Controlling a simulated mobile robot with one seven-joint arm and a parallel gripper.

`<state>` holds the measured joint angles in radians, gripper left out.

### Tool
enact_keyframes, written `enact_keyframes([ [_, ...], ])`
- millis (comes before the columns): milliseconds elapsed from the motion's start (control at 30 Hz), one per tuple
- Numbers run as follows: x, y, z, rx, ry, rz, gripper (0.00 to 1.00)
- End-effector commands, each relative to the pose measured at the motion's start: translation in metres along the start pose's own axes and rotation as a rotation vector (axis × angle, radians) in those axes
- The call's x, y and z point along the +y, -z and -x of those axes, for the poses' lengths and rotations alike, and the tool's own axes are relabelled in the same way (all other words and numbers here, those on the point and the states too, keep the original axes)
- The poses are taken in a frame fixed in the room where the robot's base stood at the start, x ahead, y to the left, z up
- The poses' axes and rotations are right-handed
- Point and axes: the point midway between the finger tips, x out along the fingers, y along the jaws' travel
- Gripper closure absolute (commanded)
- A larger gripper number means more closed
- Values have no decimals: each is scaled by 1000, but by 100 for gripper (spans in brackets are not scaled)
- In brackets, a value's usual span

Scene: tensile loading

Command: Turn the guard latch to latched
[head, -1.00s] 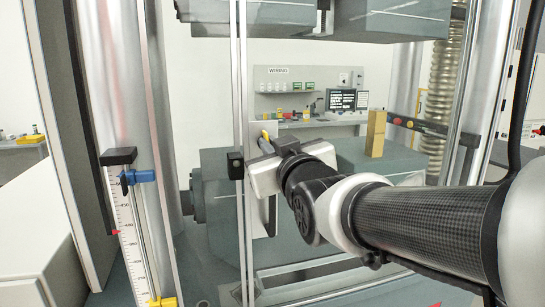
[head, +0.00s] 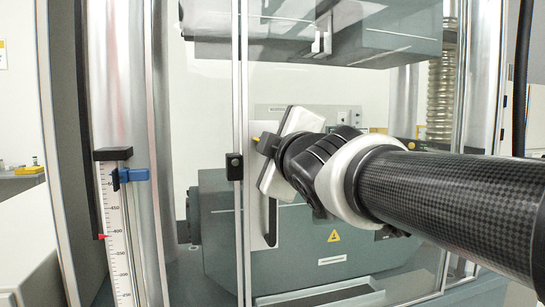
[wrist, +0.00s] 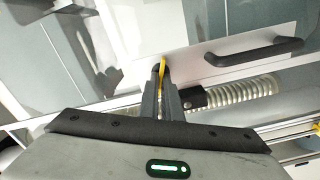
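The guard latch shows as a thin yellow lever (wrist: 163,64) in the wrist view, on the pale frame strip of the clear guard door. In the head view a small yellow end (head: 254,139) of it shows just left of my gripper (head: 264,145), by the door's vertical metal edge. In the wrist view the two dark fingers of my gripper (wrist: 162,78) are close together, with the yellow lever between their tips. They look shut on it. The latch's base and pivot are hidden by the fingers, and I cannot tell its exact setting.
A black door handle (wrist: 255,51) stands right of the fingers in the wrist view. A black fitting (head: 234,166) sits on the metal door edge. A ruler scale (head: 117,235) with a blue clamp (head: 134,175) stands left. Grey machine blocks (head: 340,225) lie behind the clear guard.

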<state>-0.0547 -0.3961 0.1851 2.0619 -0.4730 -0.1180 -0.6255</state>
Motion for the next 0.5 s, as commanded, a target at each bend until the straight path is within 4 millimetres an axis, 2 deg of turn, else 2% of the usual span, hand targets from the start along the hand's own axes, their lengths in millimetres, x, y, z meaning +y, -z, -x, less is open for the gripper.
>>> enact_keyframes([
  [200, -3, -1, 0, -1, 0, 180, 100],
  [500, -3, -1, 0, -1, 1, 348, 100],
])
